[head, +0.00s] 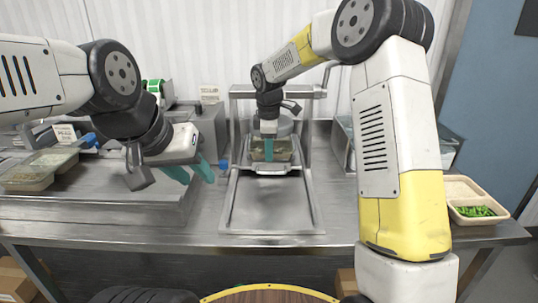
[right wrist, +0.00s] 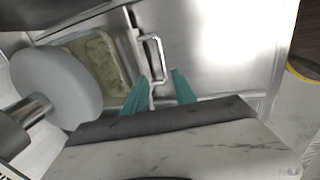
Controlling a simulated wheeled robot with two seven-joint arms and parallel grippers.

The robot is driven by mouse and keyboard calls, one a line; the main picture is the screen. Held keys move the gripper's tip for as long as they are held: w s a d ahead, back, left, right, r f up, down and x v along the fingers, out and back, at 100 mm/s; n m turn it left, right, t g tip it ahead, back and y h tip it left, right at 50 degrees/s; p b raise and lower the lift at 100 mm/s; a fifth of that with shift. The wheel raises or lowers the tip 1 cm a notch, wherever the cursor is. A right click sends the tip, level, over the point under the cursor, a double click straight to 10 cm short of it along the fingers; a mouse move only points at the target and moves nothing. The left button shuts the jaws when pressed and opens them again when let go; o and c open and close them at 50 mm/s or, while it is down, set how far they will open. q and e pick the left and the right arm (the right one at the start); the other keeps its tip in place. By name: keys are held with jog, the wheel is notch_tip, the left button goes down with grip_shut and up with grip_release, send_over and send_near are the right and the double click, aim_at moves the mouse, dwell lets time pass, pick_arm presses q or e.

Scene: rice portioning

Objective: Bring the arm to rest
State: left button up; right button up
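My right arm reaches over the middle of the steel table, and its gripper (head: 268,156) points down in front of a metal press-like station. In the right wrist view, its two teal fingers (right wrist: 161,80) stand apart with nothing between the tips. A metal handle (right wrist: 163,60) lies just beyond them; I cannot tell if they touch it. My left gripper (head: 190,173) hangs over the left part of the table, its teal fingers apart and empty.
A container with greenish contents (right wrist: 100,55) sits in the station beside a grey round part (right wrist: 55,85). A steel tray (head: 270,205) lies empty in front. Lidded containers (head: 28,178) stand at left; a tray with rice and green beans (head: 497,218) is at right.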

jog(key=shift+r, duration=0.2)
jog(key=s+d+r+m+t, duration=0.2)
jog(key=s+d+r+m, duration=0.75)
jog(key=s, duration=0.45)
jog(key=s+d+m+t+y, duration=0.1)
jog(key=s+m, duration=0.3)
jog(key=s, duration=0.5)
jog(key=s+d+r+m+y, duration=0.1)
jog(key=s+d+m, duration=0.3)
jog(key=s, duration=0.5)
jog(key=shift+r+t, duration=0.3)
jog(key=shift+t, duration=0.1)
dwell(0.5)
